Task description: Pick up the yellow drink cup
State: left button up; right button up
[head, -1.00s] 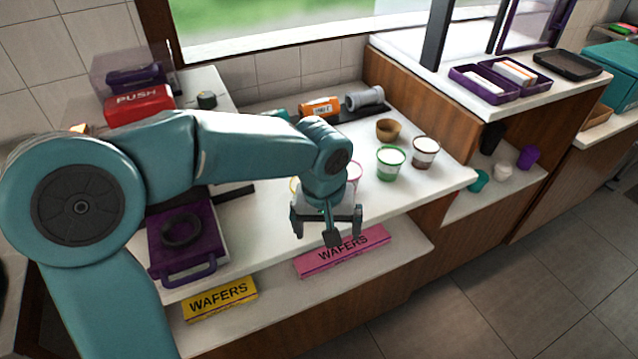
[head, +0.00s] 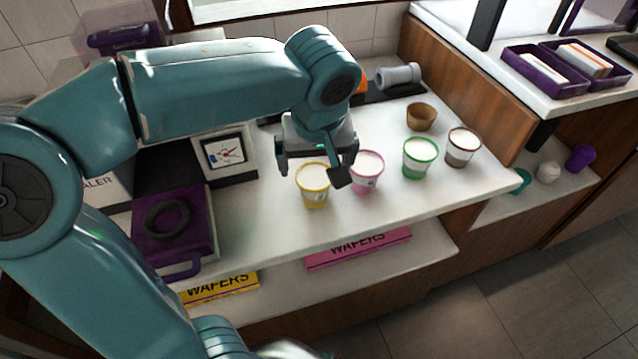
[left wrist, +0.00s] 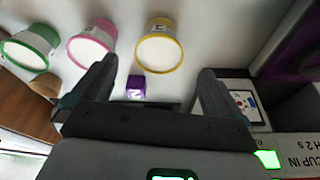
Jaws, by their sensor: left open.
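The yellow drink cup (head: 314,190), white inside with a yellow rim, stands upright on the white counter (head: 420,200). My left gripper (head: 312,178) is open and empty, pointing down, and overlaps the cup's back edge in the head view. In the left wrist view the yellow cup (left wrist: 160,50) lies ahead, between the lines of my two fingers (left wrist: 150,85), not between the fingertips. A gap between gripper and cup is hard to judge. My right gripper is not in view.
A pink cup (head: 367,172) stands close right of the yellow one. A green cup (head: 420,158), a brown-rimmed cup (head: 461,147) and a brown bowl (head: 421,117) stand further right. A purple waffle maker (head: 172,225) is at left. Wafer boxes (head: 358,248) lie on the shelf below.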

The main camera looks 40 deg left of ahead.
aim_at(315, 176)
pick_arm(q)
jog(key=x, duration=0.4)
jog(key=shift+s+a+f, duration=0.1)
jog(key=shift+s, duration=0.25)
jog(key=x, duration=0.2)
jog(key=w+x, duration=0.1)
jog(key=x, duration=0.2)
jog(key=shift+a+b, duration=0.15)
jog(key=shift+b, duration=0.15)
jog(key=shift+w+f, duration=0.15)
jog(key=shift+f, duration=0.1)
jog(key=c, duration=1.1)
